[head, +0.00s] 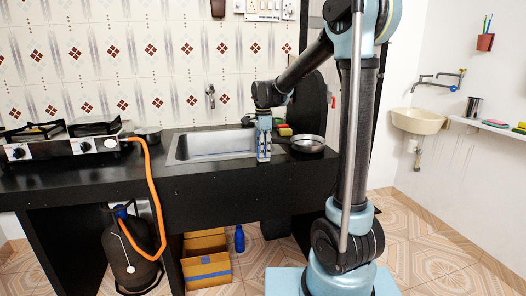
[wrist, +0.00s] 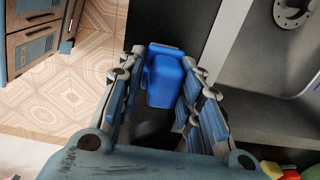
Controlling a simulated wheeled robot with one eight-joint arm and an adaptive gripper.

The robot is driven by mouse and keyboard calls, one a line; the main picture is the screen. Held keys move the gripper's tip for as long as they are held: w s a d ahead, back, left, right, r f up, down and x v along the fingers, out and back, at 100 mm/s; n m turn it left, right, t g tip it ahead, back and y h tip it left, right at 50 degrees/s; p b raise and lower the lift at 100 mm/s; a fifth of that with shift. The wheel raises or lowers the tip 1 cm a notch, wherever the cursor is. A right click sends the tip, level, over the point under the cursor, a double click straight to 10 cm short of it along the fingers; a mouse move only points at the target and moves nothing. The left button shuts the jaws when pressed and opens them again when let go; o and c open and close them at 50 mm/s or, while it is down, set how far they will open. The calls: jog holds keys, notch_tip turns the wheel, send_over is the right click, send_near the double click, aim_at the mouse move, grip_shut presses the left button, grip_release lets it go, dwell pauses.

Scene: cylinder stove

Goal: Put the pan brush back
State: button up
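A blue, block-like object (wrist: 165,78) with a narrower top edge is between my gripper's fingers in the wrist view; it may be the pan brush, but its shape is partly hidden. My gripper (head: 263,156) points down at the counter's front edge, between the sink and a pan, in the head view. In the wrist view my gripper (wrist: 162,62) has its fingers on either side of the blue object. The fingers are spread about its width; whether both press on it is unclear. What is below it is dark and hard to make out.
The steel sink (head: 215,146) is left of my gripper and the pan (head: 307,143) is right of it on the black counter (head: 215,182). A stove (head: 60,145) stands left. A wall basin (head: 418,121) and shelf (head: 490,126) are at right. Boxes (head: 207,271) sit on the floor.

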notch_tip(320, 180, up, 11)
jog(key=s+d+n, duration=0.4)
jog(key=s+d, duration=0.4)
jog(key=d, duration=0.1)
jog(key=s+d+f+n+t, duration=0.1)
jog(key=s+d+f+n, duration=0.4)
jog(key=s+f, duration=0.5)
jog(key=s+d+f+n+t, duration=0.1)
jog(key=s+d+f+n, duration=0.5)
jog(key=s+f, duration=0.4)
jog(key=s+d, duration=0.1)
jog(key=s, duration=0.2)
jog(key=shift+s+d+f, duration=0.25)
jog(key=shift+s+d, duration=0.05)
jog(key=shift+s, duration=0.1)
